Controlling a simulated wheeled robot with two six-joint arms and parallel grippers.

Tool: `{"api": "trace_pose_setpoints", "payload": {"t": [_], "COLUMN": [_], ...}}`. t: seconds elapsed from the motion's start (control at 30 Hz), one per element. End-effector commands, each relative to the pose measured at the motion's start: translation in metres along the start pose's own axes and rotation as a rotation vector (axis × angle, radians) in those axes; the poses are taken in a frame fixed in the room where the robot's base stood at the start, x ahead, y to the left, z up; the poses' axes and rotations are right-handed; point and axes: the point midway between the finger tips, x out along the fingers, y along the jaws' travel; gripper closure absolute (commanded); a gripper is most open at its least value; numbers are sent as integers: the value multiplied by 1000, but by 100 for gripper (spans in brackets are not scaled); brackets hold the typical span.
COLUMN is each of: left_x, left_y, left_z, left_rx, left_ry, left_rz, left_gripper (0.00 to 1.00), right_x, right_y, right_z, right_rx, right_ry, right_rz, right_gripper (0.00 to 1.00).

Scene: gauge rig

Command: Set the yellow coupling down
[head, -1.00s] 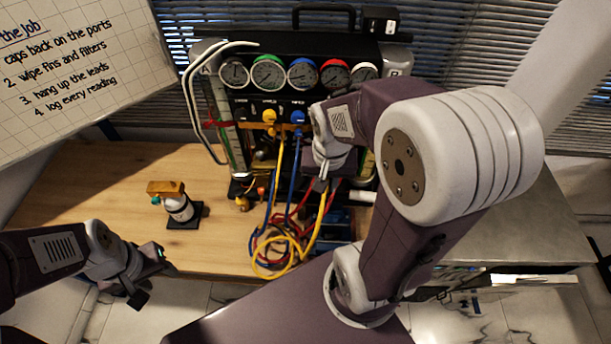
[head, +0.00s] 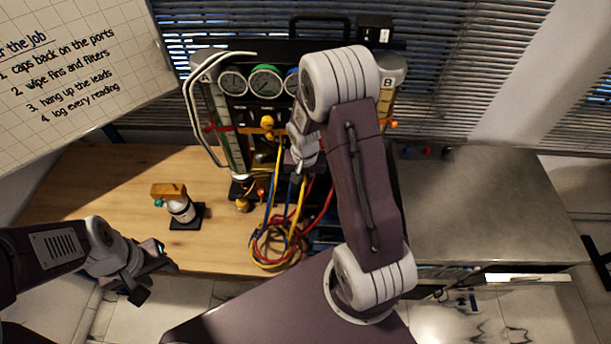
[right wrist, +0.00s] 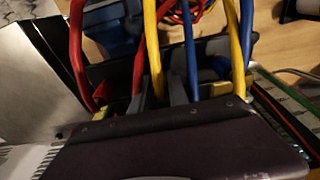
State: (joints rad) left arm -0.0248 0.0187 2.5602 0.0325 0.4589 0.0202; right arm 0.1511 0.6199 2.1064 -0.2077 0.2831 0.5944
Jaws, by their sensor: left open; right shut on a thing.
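My right gripper (head: 298,177) is low in front of the gauge rig, shut on the yellow coupling at the end of a yellow hose. In the right wrist view the yellow hose (right wrist: 151,45) rises from between the two grey fingers (right wrist: 162,97). The coupling itself is mostly hidden by the fingers and wrist, and I cannot tell whether it touches anything below. My left gripper (head: 153,272) is open and empty at the table's front left edge.
The gauge rig (head: 227,108) stands at the back, partly hidden by my right arm. Red and blue hoses (right wrist: 192,50) run close beside the fingers and coil on the wooden table (head: 110,190). The grey worktop (head: 480,200) is largely clear.

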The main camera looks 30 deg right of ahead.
Motion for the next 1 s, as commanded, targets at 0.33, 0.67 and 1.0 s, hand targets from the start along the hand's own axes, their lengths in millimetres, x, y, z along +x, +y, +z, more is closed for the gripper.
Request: {"api": "trace_pose_setpoints", "payload": {"t": [0.33,0.67,1.0], "left_x": [5,4,3], "left_y": [0,0,0], "left_z": [0,0,0], "left_rx": [0,0,0], "left_ry": [0,0,0], "left_rz": [0,0,0], "left_gripper": [53,53,53], "right_x": [6,4,-30], "right_y": [0,0,0], "right_z": [1,1,-1], "right_rx": [0,0,0], "right_ry": [1,1,6], "right_rz": [-1,0,-3], "right_gripper": [100,57,57]}}
